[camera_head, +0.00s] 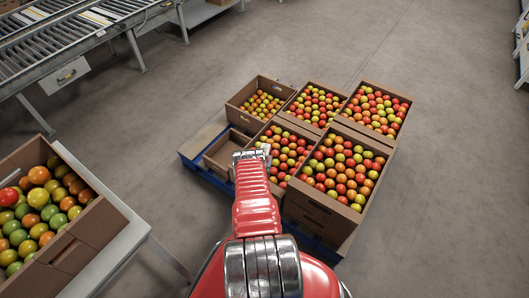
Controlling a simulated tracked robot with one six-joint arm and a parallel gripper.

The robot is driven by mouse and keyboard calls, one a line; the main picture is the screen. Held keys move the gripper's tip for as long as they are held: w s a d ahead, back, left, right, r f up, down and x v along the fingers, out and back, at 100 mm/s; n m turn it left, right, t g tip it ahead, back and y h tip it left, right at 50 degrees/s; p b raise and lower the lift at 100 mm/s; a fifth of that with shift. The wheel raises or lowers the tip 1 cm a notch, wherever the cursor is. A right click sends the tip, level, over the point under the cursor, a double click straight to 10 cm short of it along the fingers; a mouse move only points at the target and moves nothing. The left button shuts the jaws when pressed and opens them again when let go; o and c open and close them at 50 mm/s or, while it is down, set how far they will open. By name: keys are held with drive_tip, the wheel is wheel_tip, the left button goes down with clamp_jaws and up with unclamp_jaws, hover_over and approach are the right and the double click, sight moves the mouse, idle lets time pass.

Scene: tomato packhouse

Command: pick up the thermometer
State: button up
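I cannot make out a thermometer in this view. My red arm reaches forward from the bottom middle, and my gripper (252,153) is at its far end, over the pallet load of tomato boxes. It appears in front of a low cardboard box (216,151) that looks empty in the part I can see. The arm hides the rest of that box. The fingers are small and seen from behind, so I cannot tell whether they are open or shut.
Several cardboard boxes of tomatoes, one at the front right (316,213), stand on a blue pallet (196,172). A box of mixed tomatoes (92,238) sits on a table (128,240) at left. A roller conveyor (60,52) runs upper left. Concrete floor is clear at right.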

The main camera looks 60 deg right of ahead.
drive_tip(key=shift+x, duration=1.5)
drive_tip(key=shift+r, duration=0.1)
drive_tip(key=shift+c, duration=0.4)
drive_tip(key=c, duration=1.2)
drive_tip(key=shift+r, duration=0.1)
drive_tip(key=shift+r, duration=4.9)
